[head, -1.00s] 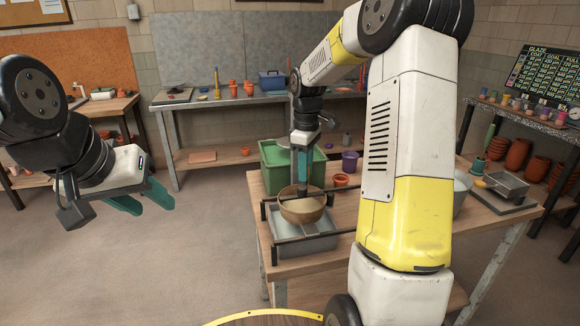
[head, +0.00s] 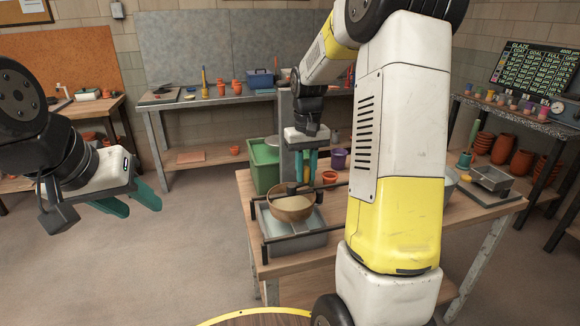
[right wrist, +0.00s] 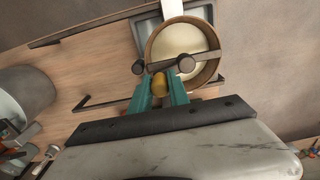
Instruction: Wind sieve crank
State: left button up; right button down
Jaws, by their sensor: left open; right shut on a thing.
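The round sieve (head: 292,207) with a wooden rim sits over a grey basin (head: 296,243) on the wooden table. Pale material shows inside it, also in the right wrist view (right wrist: 180,42). A dark crank bar (right wrist: 205,57) crosses the sieve's top. My right gripper (head: 307,172) is at the sieve's far right side, pointing down. My left gripper (head: 140,203) is open and empty, over the floor at the left, well away from the sieve.
A green tub (head: 264,172) stands behind the basin. A purple cup (head: 338,158) and an orange pot (head: 329,177) stand near my right gripper. My right arm hides part of the table. A scale (head: 490,182) is at the right. Floor at the left is clear.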

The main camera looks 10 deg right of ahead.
aim_at(307, 170)
jog(key=shift+s+m, duration=0.35)
jog(key=shift+m, duration=0.65)
jog(key=shift+s, duration=0.1)
jog(key=c, duration=1.5)
grip_release()
jog(key=shift+c, duration=0.2)
jog(key=shift+r, duration=0.1)
notch_tip(307, 170, up, 8)
jog(key=shift+f, duration=0.15)
